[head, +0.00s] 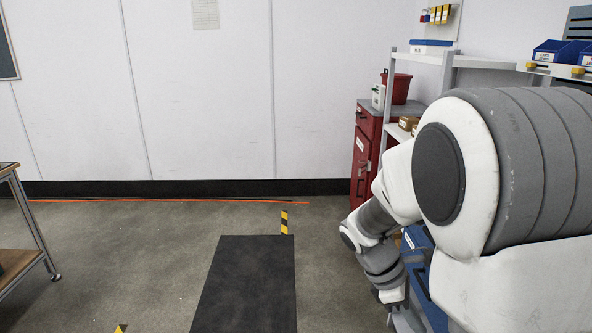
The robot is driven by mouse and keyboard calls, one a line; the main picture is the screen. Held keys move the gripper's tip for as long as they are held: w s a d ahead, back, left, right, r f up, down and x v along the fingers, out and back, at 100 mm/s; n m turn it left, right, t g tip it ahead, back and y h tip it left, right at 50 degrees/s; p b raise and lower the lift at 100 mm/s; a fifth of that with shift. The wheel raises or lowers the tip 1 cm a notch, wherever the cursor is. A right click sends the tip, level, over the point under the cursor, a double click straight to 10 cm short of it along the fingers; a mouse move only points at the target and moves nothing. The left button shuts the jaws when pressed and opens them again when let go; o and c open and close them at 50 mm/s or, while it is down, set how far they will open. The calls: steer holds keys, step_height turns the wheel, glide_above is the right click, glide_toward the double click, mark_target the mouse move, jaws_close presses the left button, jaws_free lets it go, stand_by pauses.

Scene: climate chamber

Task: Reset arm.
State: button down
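My arm (460,190) fills the right side of the head view. Its thick white and grey upper part is close to the camera. The thinner forearm bends down and forward to a grey and white wrist (380,262) above the floor. The end of the arm points downward near the lower right, beside blue bins. The fingers of my gripper cannot be made out, so whether it is open or holds anything does not show.
A red cabinet (364,150) and a grey shelf rack (446,75) with bins stand at the right, partly behind my arm. A black mat (245,285) lies on open floor in the middle. A wheeled table (35,225) is at the left edge. A white wall closes the back.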

steer(key=s+a+r+m+t+y, duration=0.6)
steer(key=s+a+r+m+t, duration=0.25)
steer(key=s+r+m, duration=0.45)
step_height(320, 180, up, 17)
steer(key=m+p, duration=0.1)
steer(key=p, duration=1.5)
steer(key=shift+w+r, duration=0.15)
steer(key=shift+w, duration=0.25)
